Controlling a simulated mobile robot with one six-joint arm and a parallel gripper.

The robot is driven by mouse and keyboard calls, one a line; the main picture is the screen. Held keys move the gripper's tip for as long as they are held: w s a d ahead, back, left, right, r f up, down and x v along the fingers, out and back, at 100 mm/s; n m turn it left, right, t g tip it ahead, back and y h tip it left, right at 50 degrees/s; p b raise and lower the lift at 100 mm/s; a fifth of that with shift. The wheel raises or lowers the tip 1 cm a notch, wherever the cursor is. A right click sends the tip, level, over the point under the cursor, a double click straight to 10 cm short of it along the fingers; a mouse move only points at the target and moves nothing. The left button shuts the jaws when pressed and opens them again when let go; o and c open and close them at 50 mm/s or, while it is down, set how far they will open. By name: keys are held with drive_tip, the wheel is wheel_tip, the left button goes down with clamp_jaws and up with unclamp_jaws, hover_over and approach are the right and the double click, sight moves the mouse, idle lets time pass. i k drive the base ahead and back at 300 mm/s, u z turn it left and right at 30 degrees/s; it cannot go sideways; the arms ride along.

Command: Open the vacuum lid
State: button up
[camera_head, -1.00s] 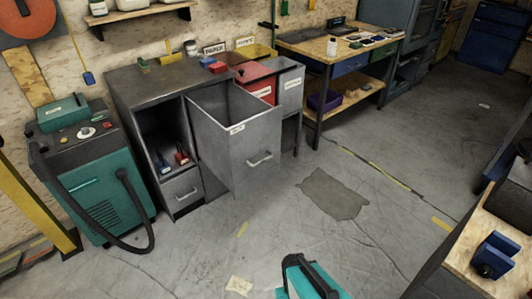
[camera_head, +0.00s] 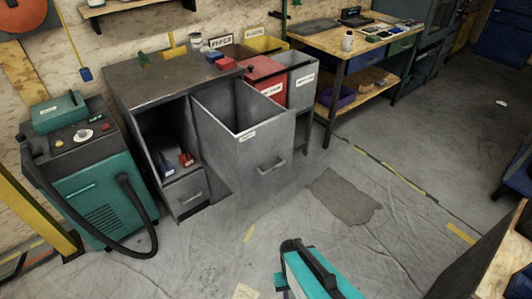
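The vacuum (camera_head: 97,188) stands at the left by the wall, a teal and black machine with a black hose looping down its right side to the floor. A teal box-like part (camera_head: 60,112) sits on its dark top, next to a round white dial and a red knob. It looks closed; I cannot tell if it is the lid. A teal, white and black part, which seems to be my arm, shows at the bottom centre, well right of the vacuum and apart from it. My gripper's fingers cannot be made out.
A grey metal cabinet (camera_head: 165,85) stands right of the vacuum with a deep drawer (camera_head: 265,150) pulled out. A yellow post (camera_head: 30,210) rises at the left edge. A workbench (camera_head: 345,42) stands at the back, and a wooden-topped bench (camera_head: 490,265) at the lower right. The middle floor is clear.

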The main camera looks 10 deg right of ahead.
sight(52, 115)
drive_tip(key=u, duration=1.1)
drive_tip(key=k, duration=0.65)
drive_tip(key=z, duration=0.1)
drive_tip(key=i, duration=1.1)
drive_tip(key=z, duration=0.15)
